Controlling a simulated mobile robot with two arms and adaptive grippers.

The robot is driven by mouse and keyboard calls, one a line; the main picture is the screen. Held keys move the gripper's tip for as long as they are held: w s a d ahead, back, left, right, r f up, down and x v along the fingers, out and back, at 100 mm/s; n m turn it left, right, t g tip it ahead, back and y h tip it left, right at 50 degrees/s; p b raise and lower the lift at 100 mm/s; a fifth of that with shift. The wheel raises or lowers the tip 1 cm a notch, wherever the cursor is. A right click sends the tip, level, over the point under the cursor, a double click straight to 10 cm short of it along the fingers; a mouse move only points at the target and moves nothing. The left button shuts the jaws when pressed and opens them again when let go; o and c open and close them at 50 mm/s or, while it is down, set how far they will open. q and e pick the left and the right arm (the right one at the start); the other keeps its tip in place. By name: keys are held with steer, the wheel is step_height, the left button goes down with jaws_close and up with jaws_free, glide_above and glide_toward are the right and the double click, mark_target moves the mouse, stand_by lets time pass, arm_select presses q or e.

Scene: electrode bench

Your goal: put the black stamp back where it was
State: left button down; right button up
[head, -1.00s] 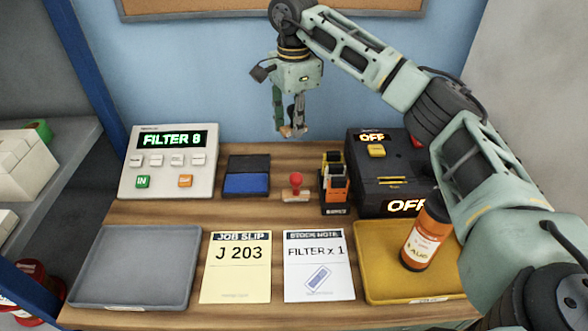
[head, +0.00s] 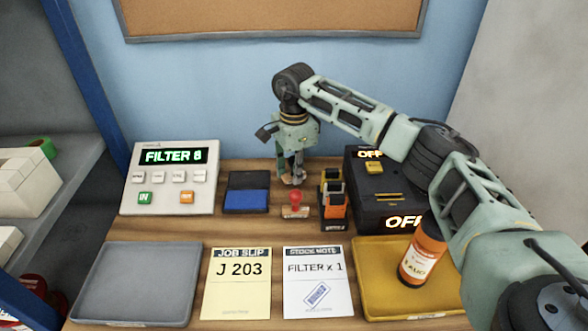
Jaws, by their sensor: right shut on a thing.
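My right gripper (head: 291,177) is shut just above the back of the bench, behind the red-handled stamp (head: 295,204). A small tan, wood-like end shows at its fingertips. I take this as the base of the black stamp; the fingers hide its handle. Whether its base touches the bench I cannot tell. The red-handled stamp stands upright with a pale base, in front of the gripper. The ink pad (head: 246,200) lies to the left, its blue face showing and its black lid behind. My left gripper is not in view.
A black holder with orange-topped items (head: 332,212) stands close on the right. A black device reading OFF (head: 378,201) is beyond it. A display console (head: 168,190) stands left. In front lie a grey tray (head: 90,312), job slip (head: 237,305), stock note (head: 317,275) and yellow tray (head: 380,307) with an orange bottle (head: 423,255).

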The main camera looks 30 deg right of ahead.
steer(key=shift+f, duration=0.15)
steer(key=o, duration=0.9)
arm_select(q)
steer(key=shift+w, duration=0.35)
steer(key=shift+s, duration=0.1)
arm_select(e)
steer(key=shift+r, duration=0.4)
step_height(320, 180, up, 12)
steer(key=shift+f+b, duration=0.15)
steer(key=shift+b, duration=0.85)
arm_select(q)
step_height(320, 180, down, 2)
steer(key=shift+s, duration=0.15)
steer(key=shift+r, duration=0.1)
